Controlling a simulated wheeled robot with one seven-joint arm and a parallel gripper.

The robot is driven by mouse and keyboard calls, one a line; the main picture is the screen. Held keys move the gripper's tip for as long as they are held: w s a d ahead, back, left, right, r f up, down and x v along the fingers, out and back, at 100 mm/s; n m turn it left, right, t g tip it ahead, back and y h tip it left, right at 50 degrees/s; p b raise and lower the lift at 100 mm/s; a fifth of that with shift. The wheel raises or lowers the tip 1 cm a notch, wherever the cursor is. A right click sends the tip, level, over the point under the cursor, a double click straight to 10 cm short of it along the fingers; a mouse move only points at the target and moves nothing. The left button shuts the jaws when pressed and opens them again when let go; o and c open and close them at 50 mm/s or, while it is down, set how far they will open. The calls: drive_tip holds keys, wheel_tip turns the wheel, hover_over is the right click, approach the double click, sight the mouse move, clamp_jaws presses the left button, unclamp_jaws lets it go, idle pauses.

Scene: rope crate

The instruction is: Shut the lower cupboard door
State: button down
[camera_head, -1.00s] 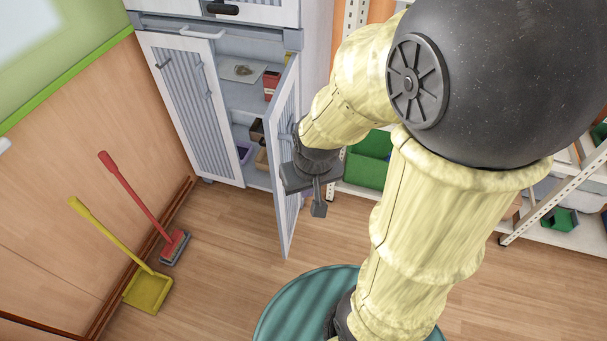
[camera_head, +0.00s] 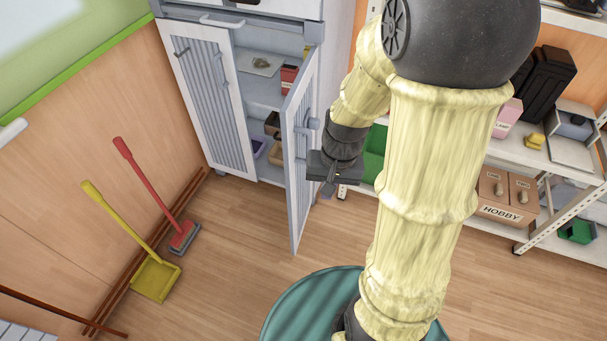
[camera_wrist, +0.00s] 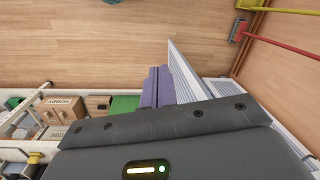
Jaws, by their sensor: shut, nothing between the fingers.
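The lower cupboard's right door (camera_head: 300,165) stands open, swung out into the room, a pale grey-white panel seen nearly edge-on. A grey handle (camera_head: 313,124) shows on its outer face. The left door (camera_head: 207,100), with grey slats, looks shut. My gripper (camera_head: 330,188) is shut and empty, just right of the open door, on its outer side, below the handle. I cannot tell whether it touches the door.
Inside the cupboard are a red box (camera_head: 289,78) and small bins (camera_head: 272,125). A yellow dustpan (camera_head: 155,278) and red brush (camera_head: 184,237) lean at the left wall. A shelf with hobby boxes (camera_head: 503,195) stands right. The floor (camera_head: 235,270) before the cupboard is clear.

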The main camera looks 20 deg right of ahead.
drive_tip(key=w+d+f+m+g+y+b, duration=0.1)
drive_tip(key=w+f+m+g+y+b, duration=0.15)
drive_tip(key=f+m+y, duration=0.5)
drive_tip(key=m+t+y+b, duration=0.65)
drive_tip(key=m+t, duration=0.45)
drive_tip(key=m, duration=0.2)
approach(294, 170)
drive_tip(key=v, duration=0.7)
drive_tip(key=shift+d+f+p, duration=0.15)
drive_tip(key=shift+f+p, duration=0.25)
drive_tip(key=shift+f, duration=0.1)
drive_tip(key=x, duration=1.4)
drive_tip(key=shift+r, duration=0.3)
drive_tip(key=shift+w+a, duration=0.15)
drive_tip(key=shift+a, duration=0.1)
